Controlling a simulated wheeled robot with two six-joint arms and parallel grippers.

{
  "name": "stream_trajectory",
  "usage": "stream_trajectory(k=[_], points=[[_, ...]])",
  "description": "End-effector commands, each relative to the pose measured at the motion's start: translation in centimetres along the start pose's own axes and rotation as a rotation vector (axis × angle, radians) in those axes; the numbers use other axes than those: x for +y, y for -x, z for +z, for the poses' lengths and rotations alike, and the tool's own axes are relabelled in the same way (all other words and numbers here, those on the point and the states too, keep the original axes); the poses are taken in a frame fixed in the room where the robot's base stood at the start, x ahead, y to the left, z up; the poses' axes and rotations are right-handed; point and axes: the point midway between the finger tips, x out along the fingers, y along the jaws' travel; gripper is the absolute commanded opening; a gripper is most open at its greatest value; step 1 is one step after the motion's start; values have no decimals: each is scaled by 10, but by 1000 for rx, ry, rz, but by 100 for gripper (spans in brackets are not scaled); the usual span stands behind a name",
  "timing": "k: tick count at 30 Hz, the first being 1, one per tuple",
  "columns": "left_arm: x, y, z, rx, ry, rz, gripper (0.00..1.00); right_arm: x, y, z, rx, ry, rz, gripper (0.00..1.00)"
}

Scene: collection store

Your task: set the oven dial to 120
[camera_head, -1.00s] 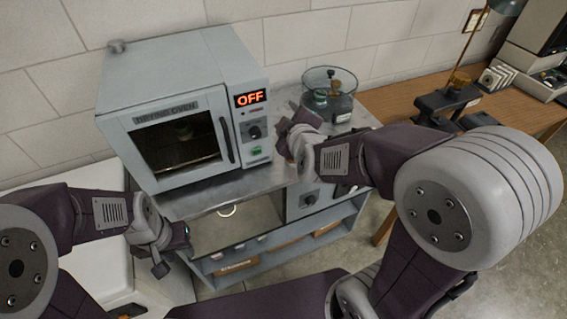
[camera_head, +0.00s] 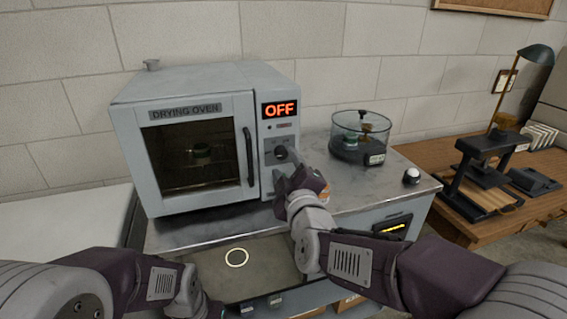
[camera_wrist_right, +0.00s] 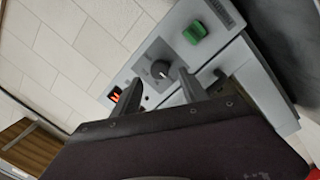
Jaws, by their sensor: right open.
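The drying oven (camera_head: 190,85) stands on a metal-topped bench, its door shut. Its display (camera_head: 280,109) reads OFF in orange. The dark round dial (camera_head: 281,154) sits below the display on the control panel; it also shows in the right wrist view (camera_wrist_right: 161,69). My right gripper (camera_head: 285,180) is just in front of the panel, below the dial. In the right wrist view its open fingers (camera_wrist_right: 162,86) lie to either side of the dial, apart from it. The dial's scale is too small to read. My left gripper (camera_head: 203,304) is low at the bottom edge, away from the oven, its jaws unclear.
A green button (camera_wrist_right: 195,32) is on the panel near the dial. A glass vessel (camera_head: 360,136) stands on the bench right of the oven. A wooden table (camera_head: 500,205) with a dark stand is further right. The bench top (camera_head: 345,190) is clear in front of the vessel.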

Motion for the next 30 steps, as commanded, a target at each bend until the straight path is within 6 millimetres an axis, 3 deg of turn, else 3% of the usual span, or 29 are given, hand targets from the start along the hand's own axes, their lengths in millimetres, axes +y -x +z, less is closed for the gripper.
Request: stream_trajectory(k=[6,15,17,21,30], points=[[0,-3,0,0,0,0,36,0,-32,0,0,1,0,51],[0,-3,0,0,0,0,36,0,-36,0,0,0,-1,51],[0,-3,0,0,0,0,36,0,-36,0,0,0,-1,37],[0,-3,0,0,0,0,36,0,-36,0,0,0,-1,0],[0,-3,0,0,0,0,36,0,-36,0,-1,-27,-3,0]])
